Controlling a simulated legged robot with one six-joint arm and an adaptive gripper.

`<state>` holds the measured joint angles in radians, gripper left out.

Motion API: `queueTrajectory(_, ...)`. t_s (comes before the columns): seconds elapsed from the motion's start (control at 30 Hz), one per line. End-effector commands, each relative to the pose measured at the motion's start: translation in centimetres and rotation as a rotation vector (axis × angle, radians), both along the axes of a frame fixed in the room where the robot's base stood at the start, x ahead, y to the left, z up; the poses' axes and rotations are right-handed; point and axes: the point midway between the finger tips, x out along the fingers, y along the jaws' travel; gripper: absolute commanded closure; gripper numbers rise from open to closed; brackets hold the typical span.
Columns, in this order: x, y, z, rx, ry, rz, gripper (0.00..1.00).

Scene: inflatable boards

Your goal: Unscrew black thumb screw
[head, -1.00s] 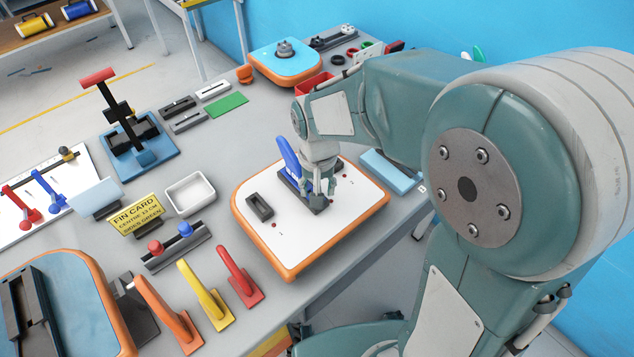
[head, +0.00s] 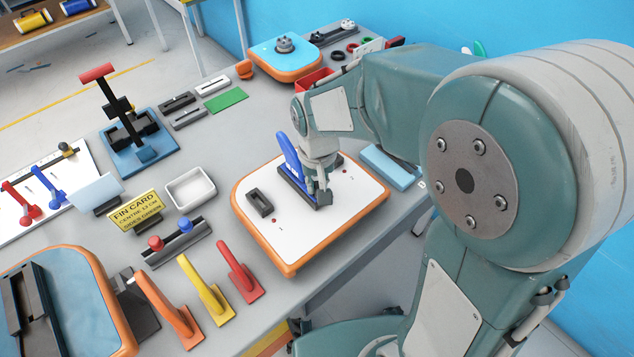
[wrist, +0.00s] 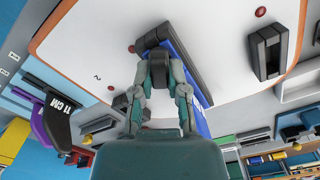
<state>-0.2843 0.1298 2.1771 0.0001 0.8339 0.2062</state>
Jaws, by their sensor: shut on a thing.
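The board section (head: 330,225) has a white top and an orange rim and lies on the grey table. A blue fin (head: 288,153) stands in a dark fin box (head: 288,180) on it. My gripper (head: 323,197) points down at the near end of that box. In the wrist view my gripper (wrist: 159,76) has its fingertips closed around a small dark piece at the box's end, which I take as the black thumb screw (wrist: 158,66). The fin (wrist: 190,80) is just beside the fingers.
A second, empty dark box (head: 259,203) sits on the same board to the left. A white tray (head: 190,188), the yellow fin card (head: 135,213) and coloured fins stand left of the board. A light blue block (head: 390,167) lies to its right.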

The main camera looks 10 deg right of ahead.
Motion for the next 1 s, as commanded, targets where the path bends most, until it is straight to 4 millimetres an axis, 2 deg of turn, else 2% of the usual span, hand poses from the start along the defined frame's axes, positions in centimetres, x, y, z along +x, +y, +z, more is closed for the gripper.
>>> queueTrajectory(0.17, -0.05, 0.07, -0.06, 0.000, 0.002, 0.140, 1.00)
queueTrajectory(0.47, -0.06, 0.07, -0.08, 0.000, 0.002, 0.159, 1.00)
queueTrajectory(0.8, -0.13, 0.19, -0.10, 0.000, 0.003, 0.444, 1.00)
queueTrajectory(1.0, -0.14, 0.18, -0.11, 0.000, 0.004, 0.451, 1.00)
